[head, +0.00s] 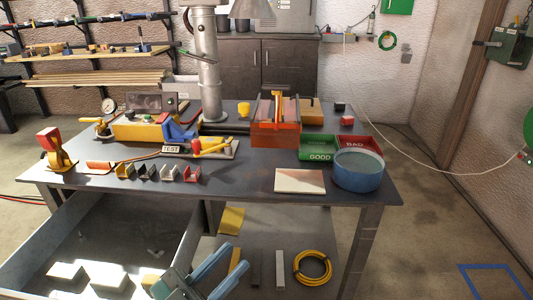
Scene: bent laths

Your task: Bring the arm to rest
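My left gripper (234,262) shows at the bottom of the head view, left of centre. Its two blue fingers stand apart with nothing visible between them, so it is open and empty. It appears in front of the workbench (255,182), near the right side of a grey bin (60,235), and clear of the bench top in the picture. My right gripper is not in view.
The bench holds a yellow test device (140,131), an orange fixture (276,125), green (318,150) and red trays, a blue round tub (358,170) and a pale plate (300,181). A yellow coil (312,267) lies below. Floor at right is mostly free.

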